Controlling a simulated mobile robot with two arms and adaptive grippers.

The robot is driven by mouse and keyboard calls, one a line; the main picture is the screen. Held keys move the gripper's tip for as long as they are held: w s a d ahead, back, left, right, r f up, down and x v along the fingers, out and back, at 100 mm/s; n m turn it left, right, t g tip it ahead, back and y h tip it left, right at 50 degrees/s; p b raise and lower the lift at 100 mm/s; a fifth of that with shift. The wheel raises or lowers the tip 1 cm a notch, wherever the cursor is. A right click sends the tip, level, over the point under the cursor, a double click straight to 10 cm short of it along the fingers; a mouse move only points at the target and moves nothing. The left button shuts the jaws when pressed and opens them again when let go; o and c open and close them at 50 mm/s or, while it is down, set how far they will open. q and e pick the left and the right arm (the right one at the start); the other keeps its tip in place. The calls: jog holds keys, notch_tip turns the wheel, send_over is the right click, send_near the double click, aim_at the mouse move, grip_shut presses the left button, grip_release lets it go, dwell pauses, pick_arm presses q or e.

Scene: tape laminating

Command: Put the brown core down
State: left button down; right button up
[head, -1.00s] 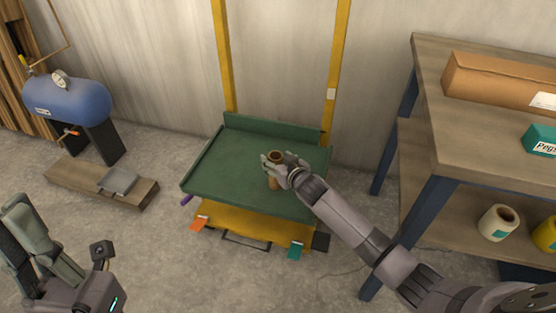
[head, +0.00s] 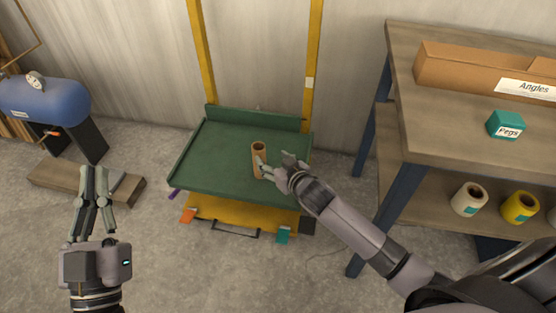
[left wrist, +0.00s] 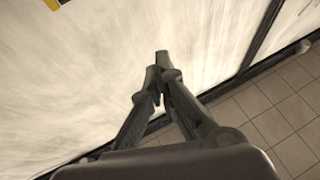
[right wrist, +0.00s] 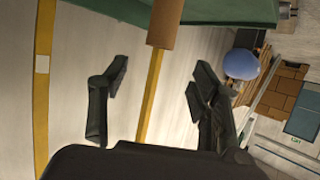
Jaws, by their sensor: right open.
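The brown core (head: 258,160) stands upright on the green top (head: 222,160) of the lift cart. It also shows at the top of the right wrist view (right wrist: 164,25), beyond the fingertips. My right gripper (head: 276,163) is open just to the right of the core, with one finger overlapping the core's lower edge in the head view. The right wrist view shows its fingers (right wrist: 157,82) spread wide with nothing between them. My left gripper (head: 94,175) is raised at the left, away from the cart. Its fingertips (left wrist: 163,68) come together in the left wrist view, with nothing visible between them.
A workbench (head: 430,140) stands at the right, with a box of angles (head: 480,72) and a green pegs box (head: 506,125) on top. A blue tank (head: 45,100) stands at the left.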

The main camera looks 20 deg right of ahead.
pick_arm(q)
jog(key=f+g, duration=0.1)
jog(key=f, duration=0.1)
jog(key=w+f+g+y, duration=0.1)
jog(key=shift+w+a+f, duration=0.1)
jog(key=shift+w+f, duration=0.1)
jog(key=shift+f, duration=0.15)
pick_arm(e)
jog(key=s+a+r+t+y, duration=0.1)
jog(key=s+a+r+t, duration=0.1)
jog(key=s+r, duration=0.3)
jog(key=s+a+r+n+t+y, duration=0.1)
jog(key=s+a+r+t, duration=0.1)
jog(key=s+r, duration=0.4)
jog(key=s+a+r+t+y, duration=0.1)
jog(key=s+a+r+t, duration=0.2)
jog(key=r, duration=1.1)
jog(key=shift+s+a+n+y, duration=0.3)
jog(key=shift+s+a, duration=0.1)
jog(key=shift+s, duration=0.8)
pick_arm(q)
jog(key=shift+p, duration=0.3)
